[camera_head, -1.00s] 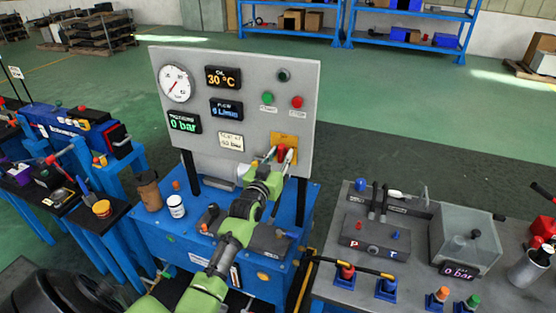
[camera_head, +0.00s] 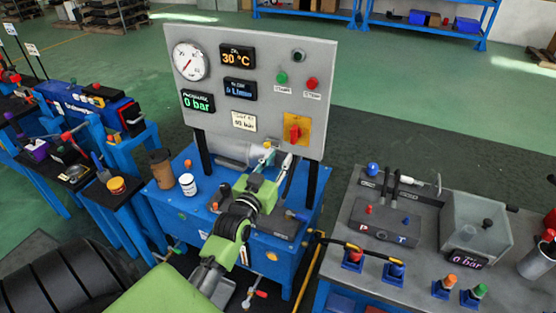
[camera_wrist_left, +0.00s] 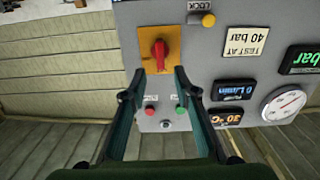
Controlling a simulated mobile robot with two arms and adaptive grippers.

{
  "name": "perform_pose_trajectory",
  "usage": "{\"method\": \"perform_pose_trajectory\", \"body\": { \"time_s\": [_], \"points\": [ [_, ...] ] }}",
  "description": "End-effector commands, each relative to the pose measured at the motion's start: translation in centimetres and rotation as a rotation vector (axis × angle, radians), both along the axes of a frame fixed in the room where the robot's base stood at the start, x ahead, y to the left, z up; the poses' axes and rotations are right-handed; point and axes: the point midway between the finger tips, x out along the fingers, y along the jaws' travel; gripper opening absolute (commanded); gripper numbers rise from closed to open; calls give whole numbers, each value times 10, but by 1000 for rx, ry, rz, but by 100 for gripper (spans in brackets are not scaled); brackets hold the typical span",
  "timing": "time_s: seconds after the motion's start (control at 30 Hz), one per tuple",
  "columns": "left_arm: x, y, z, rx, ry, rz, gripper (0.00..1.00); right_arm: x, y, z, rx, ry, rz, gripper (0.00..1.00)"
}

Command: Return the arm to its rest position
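My left arm comes in low in the head view, and its gripper (camera_head: 279,161) is just below and in front of the red rotary switch (camera_head: 294,131) on its yellow-orange plate. In the left wrist view the two fingers (camera_wrist_left: 157,80) are spread apart with nothing between them. The red switch (camera_wrist_left: 158,55) shows beyond the fingertips, clear of them, with its handle about upright. The grey gauge panel (camera_head: 266,60) appears upside down in the wrist view. My right gripper is not in view.
A blue bench (camera_head: 180,220) under the panel holds a white can (camera_head: 188,185) and a brown cylinder (camera_head: 161,168). A blue machine (camera_head: 90,110) stands left. Open green floor lies behind.

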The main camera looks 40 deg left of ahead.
Motion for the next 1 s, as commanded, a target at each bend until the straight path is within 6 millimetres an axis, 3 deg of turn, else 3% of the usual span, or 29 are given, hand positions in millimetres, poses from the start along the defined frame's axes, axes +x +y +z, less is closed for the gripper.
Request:
{"method": "perform_pose_trajectory", "body": {
  "time_s": [0.37,0.47,0.57,0.77,0.87,1.0],
  "points": [
    [0,0,0,0,1,0,28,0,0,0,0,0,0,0],
    [1,-2,-13,-4,22,-4,28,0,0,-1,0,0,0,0],
    [1,-10,-53,-17,88,-17,28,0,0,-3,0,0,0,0],
    [-18,-44,-192,-52,329,-69,28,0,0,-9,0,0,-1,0],
    [-42,-64,-263,-64,458,-97,28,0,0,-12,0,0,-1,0],
    [-90,-92,-355,-73,639,-140,28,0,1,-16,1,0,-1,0]
  ]
}}
